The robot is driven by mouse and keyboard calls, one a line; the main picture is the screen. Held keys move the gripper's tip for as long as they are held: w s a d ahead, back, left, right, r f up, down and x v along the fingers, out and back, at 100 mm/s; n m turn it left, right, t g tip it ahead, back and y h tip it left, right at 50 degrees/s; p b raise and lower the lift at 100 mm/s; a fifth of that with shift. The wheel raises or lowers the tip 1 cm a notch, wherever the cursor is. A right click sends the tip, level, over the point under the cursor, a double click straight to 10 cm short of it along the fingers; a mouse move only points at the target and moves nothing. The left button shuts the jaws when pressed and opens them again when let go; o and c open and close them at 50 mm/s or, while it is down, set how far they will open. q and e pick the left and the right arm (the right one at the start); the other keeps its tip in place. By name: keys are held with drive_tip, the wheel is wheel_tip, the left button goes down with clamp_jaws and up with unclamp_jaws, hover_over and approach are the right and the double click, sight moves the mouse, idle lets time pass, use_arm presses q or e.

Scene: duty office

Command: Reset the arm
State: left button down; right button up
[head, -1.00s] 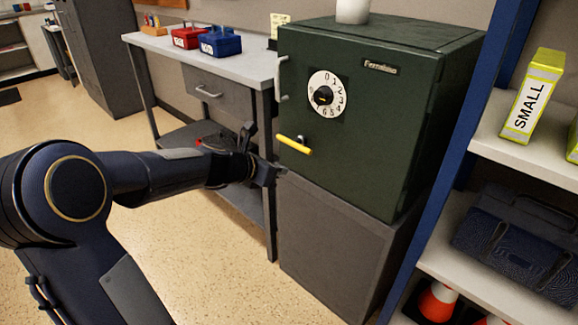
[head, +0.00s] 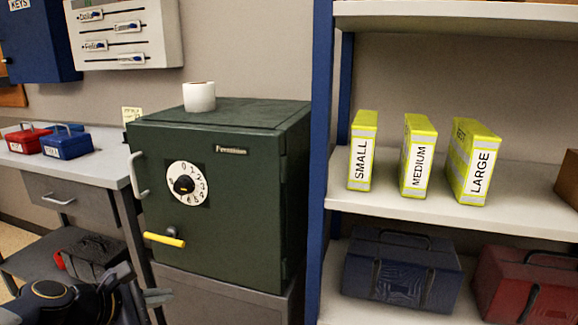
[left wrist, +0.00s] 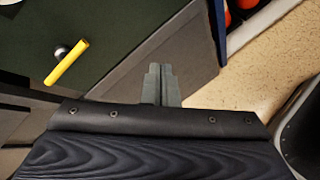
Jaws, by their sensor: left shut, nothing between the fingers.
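My left gripper (head: 152,297) is at the lower left of the head view, low in front of the safe's grey stand. In the left wrist view its fingers (left wrist: 161,84) are together and empty. The dark green safe (head: 225,235) stands closed on the stand. Its yellow-gripped lever (head: 165,240) points left, and a white dial (head: 187,184) sits above it. The lever also shows in the left wrist view (left wrist: 66,63), apart from the fingers. My right gripper is not in view.
A grey desk (head: 105,168) with red and blue boxes stands left of the safe. A blue-framed shelf (head: 321,160) stands close on the right, with yellow packs labelled SMALL, MEDIUM and LARGE.

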use_arm(q)
drive_tip(key=s+d+f+m+g+y, duration=0.1)
drive_tip(key=s+d+f+m+g, duration=0.15)
drive_tip(key=s+m, duration=0.75)
drive_tip(key=s+d+f+m+g, duration=0.2)
drive_tip(key=s+d+f+m, duration=0.2)
drive_tip(key=s+m, duration=0.65)
wheel_tip(320, 180, up, 27)
drive_tip(key=m+p, duration=0.1)
drive_tip(key=p, duration=2.6)
drive_tip(key=shift+a+y, duration=0.3)
